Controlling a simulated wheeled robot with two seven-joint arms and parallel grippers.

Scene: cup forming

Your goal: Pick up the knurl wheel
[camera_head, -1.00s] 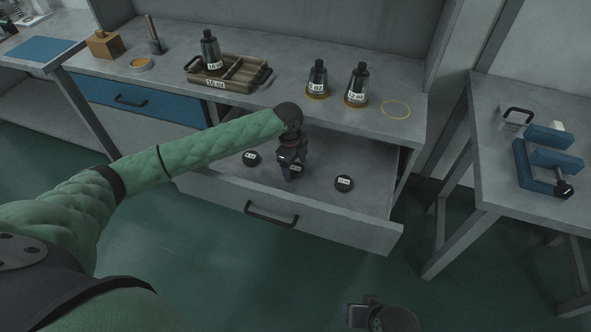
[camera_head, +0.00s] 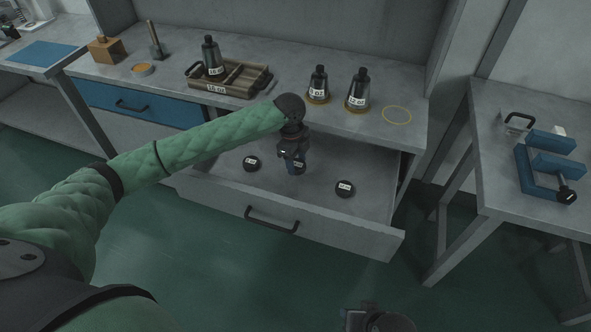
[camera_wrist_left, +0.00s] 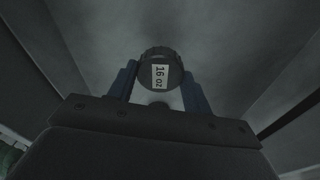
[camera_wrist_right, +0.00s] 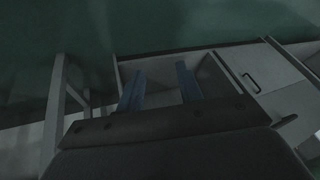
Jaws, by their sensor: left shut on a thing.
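A dark round knurl wheel with a white "16 oz" label (camera_wrist_left: 160,72) sits between the two blue fingers of my left gripper (camera_wrist_left: 160,88) in the left wrist view. In the head view my left gripper (camera_head: 296,168) points down over the open drawer, shut on this wheel (camera_head: 298,166), which is partly hidden by the fingers. Two other dark labelled wheels lie on the drawer floor, one to the left (camera_head: 251,163) and one to the right (camera_head: 345,188). My right gripper (camera_wrist_right: 160,83) is open and empty; in the head view part of it shows at the bottom edge.
The drawer (camera_head: 320,232) is pulled out below the bench, its front wall and handle facing me. On the bench stand a wooden tray (camera_head: 222,91) with a dark bottle-shaped piece and two more such pieces (camera_head: 318,84) on yellow rings. A side table (camera_head: 500,190) holds blue clamp-like parts.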

